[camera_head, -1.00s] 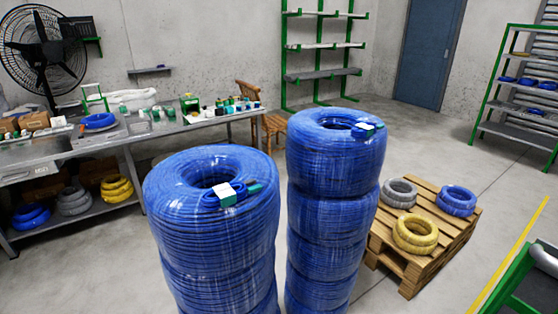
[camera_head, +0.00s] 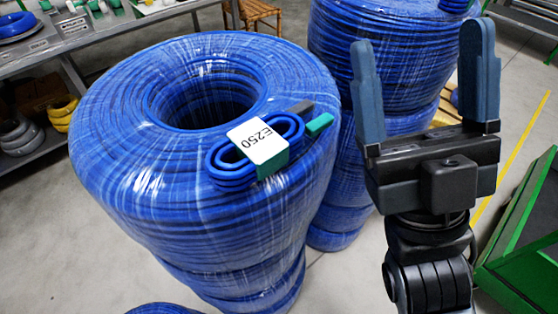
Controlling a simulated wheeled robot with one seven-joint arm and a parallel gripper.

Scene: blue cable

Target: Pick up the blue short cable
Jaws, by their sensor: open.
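The short blue cable (camera_head: 226,165) is a small folded bundle with a white label (camera_head: 263,142) reading E250, a green band and a green end. It lies on top of the near stack of large wrapped blue coils (camera_head: 130,190), at the right front of the coil's central hole. My gripper (camera_head: 424,95) is at the right of the view, its two fingers pointing up and spread apart with nothing between them. It is to the right of the cable and apart from it.
A second stack of blue coils (camera_head: 350,45) stands behind, partly behind my gripper. A workbench (camera_head: 100,35) is at the back left, with coils on its lower shelf. A green structure (camera_head: 520,230) is at the right. Grey floor shows between.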

